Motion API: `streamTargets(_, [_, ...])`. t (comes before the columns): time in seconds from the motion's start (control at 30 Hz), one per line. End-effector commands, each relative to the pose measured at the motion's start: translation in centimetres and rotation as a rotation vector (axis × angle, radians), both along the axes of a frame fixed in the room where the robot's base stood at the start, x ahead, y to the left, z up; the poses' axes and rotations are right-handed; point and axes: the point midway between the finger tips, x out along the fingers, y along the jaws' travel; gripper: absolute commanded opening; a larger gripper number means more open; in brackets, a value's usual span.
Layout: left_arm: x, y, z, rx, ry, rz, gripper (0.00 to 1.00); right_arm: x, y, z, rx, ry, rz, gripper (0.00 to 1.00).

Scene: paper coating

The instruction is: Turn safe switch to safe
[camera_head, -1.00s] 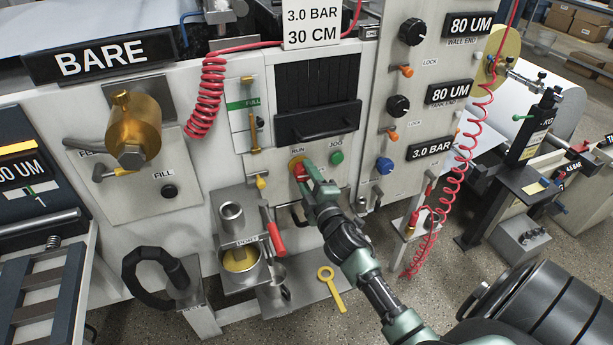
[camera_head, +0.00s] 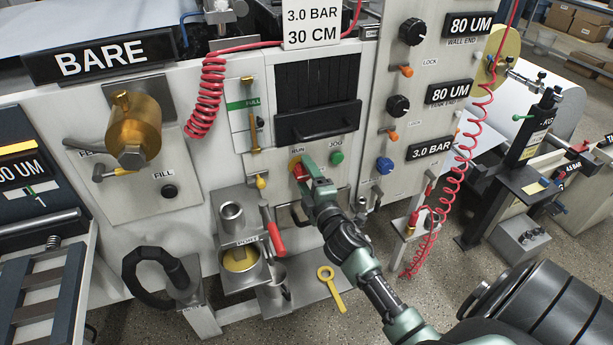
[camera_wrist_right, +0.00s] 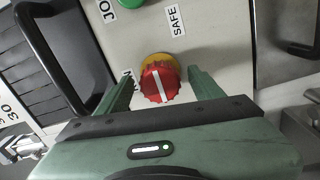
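The safe switch is a red knob (camera_wrist_right: 160,84) with a white line, on a yellow base, in the right wrist view. The line runs nearly up and down in that picture. A SAFE label (camera_wrist_right: 174,20) is above the knob; another label at the lower left is partly hidden by a finger. My right gripper (camera_wrist_right: 160,78) is open, with one finger on each side of the knob and gaps between. In the head view, the knob (camera_head: 298,172) is partly hidden behind my right gripper (camera_head: 308,170), below the RUN label. My left gripper is not in view.
A green JOG button (camera_head: 336,158) sits close right of the switch. A black handle (camera_head: 318,133) juts out above it. A coiled red hose (camera_head: 457,190) hangs to the right.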

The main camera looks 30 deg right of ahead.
Motion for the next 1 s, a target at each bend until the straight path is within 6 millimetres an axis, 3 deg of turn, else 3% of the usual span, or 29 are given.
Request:
streamTargets(0.33, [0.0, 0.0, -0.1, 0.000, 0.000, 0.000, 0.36, -0.4, 0.0, -0.1, 0.002, 0.001, -0.001, 0.67])
streamTargets(0.7, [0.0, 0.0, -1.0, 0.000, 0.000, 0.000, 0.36, -6.0, 1.5, -0.3, 0.004, 0.002, 0.000, 0.67])
streamTargets(1.0, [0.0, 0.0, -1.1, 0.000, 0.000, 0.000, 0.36, -7.6, 1.8, 0.0, 0.001, 0.000, 0.000, 0.67])
